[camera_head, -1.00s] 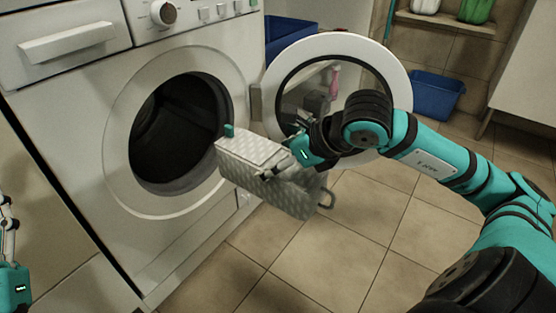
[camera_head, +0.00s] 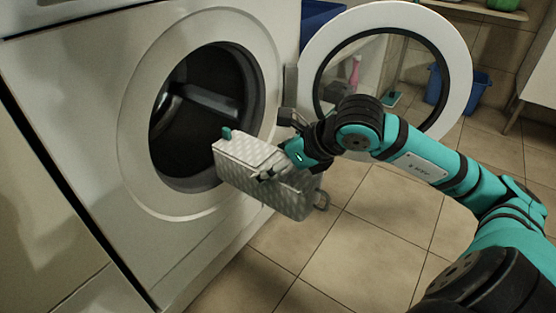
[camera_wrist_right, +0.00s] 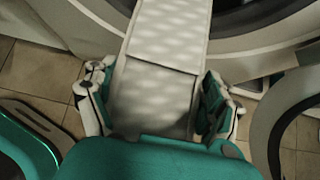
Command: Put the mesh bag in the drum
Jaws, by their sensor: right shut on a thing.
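The mesh bag (camera_head: 262,178) is a pale grey, box-shaped bag with a dotted surface, a small teal tab at its left end and a loop at its right end. My right gripper (camera_head: 270,174) is shut on it and holds it above the floor. The bag also shows between the fingers in the right wrist view (camera_wrist_right: 158,85). The bag's left end is in front of the lower right of the drum opening. The drum (camera_head: 200,125) is dark inside, with a paddle showing, in the white washing machine. I cannot tell whether the bag's end is past the rim.
The round glass door (camera_head: 459,60) stands open to the right, behind my right arm. The washing machine front (camera_head: 75,85) fills the left. A blue basket (camera_head: 478,88) sits on the floor at the back right. The tiled floor (camera_head: 345,265) in front is clear.

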